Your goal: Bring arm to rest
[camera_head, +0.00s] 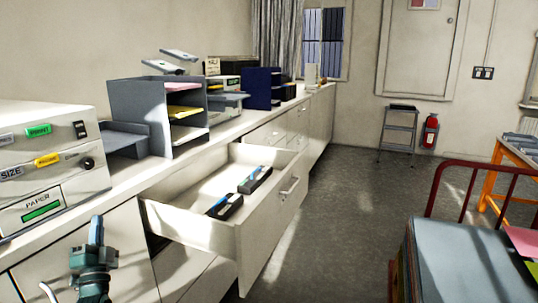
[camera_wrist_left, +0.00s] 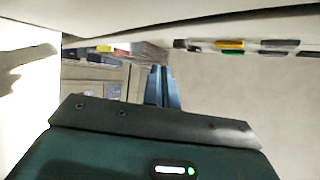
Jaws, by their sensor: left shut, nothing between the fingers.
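My left gripper (camera_head: 96,226) is at the lower left of the head view, pointing up, in front of the white cabinet fronts. Its blue-grey fingers are together with nothing between them. The fingers also show in the left wrist view (camera_wrist_left: 161,84), side by side and shut. The gripper is apart from the open drawer to its right and from the machine on the counter. My right gripper is in neither view.
An open white drawer (camera_head: 266,238) juts into the room with dark blue-and-black items (camera_head: 255,179) inside. A white machine (camera_head: 50,157) and grey paper trays (camera_head: 149,96) stand on the counter. A red-railed cart (camera_head: 462,262) is at right. The middle floor is clear.

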